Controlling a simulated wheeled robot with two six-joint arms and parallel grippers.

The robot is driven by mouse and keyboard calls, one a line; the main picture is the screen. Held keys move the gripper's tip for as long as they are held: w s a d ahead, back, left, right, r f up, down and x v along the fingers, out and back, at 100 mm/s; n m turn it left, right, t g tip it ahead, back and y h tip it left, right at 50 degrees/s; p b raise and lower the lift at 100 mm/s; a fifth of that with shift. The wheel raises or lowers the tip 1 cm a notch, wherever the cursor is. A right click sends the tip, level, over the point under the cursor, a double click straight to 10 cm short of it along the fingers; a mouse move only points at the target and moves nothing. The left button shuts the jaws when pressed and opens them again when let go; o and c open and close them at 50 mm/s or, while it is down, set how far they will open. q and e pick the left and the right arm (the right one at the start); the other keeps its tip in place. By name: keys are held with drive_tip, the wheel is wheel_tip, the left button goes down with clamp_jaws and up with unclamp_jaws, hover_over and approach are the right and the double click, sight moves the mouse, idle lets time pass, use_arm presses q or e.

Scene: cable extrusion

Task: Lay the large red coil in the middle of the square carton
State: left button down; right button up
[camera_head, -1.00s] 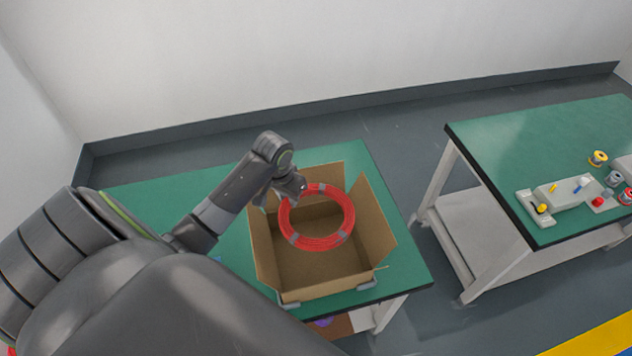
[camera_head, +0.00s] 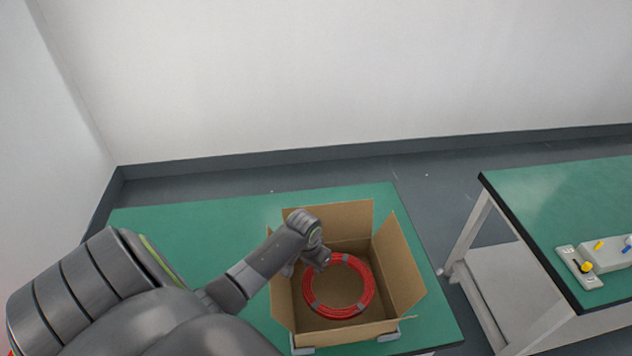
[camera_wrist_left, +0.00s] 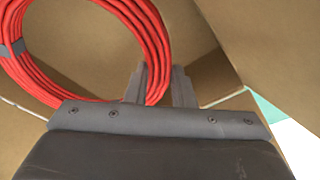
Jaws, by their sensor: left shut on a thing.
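The large red coil (camera_head: 368,292), bound with grey bands, is within the open square carton (camera_head: 400,268). My left gripper (camera_head: 318,264) reaches in over the carton's left side and is shut on the coil's upper left edge. In the left wrist view the gripper's fingers (camera_wrist_left: 160,82) close around the strands of the red coil (camera_wrist_left: 152,40), with brown cardboard behind. My right gripper is not in view.
The carton's flaps stand open on a green table (camera_head: 170,230), which is clear to the left. A second green table (camera_head: 550,200) stands at the right across a gap, with a grey fixture (camera_head: 605,255) on it.

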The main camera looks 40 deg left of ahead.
use_arm(q)
drive_tip(key=shift+f, duration=2.35)
drive_tip(key=shift+f, duration=0.1)
drive_tip(key=shift+f, duration=0.5)
drive_tip(key=c, duration=1.2)
unclamp_jaws()
drive_tip(key=shift+c, duration=0.2)
drive_tip(key=shift+r, duration=0.9)
drive_tip(key=r, duration=0.3)
drive_tip(key=s+r, duration=0.1)
drive_tip(key=r, duration=0.7)
drive_tip(key=shift+s+d+r, duration=0.1)
drive_tip(key=shift+s+r, duration=0.1)
drive_tip(key=shift+s, duration=0.2)
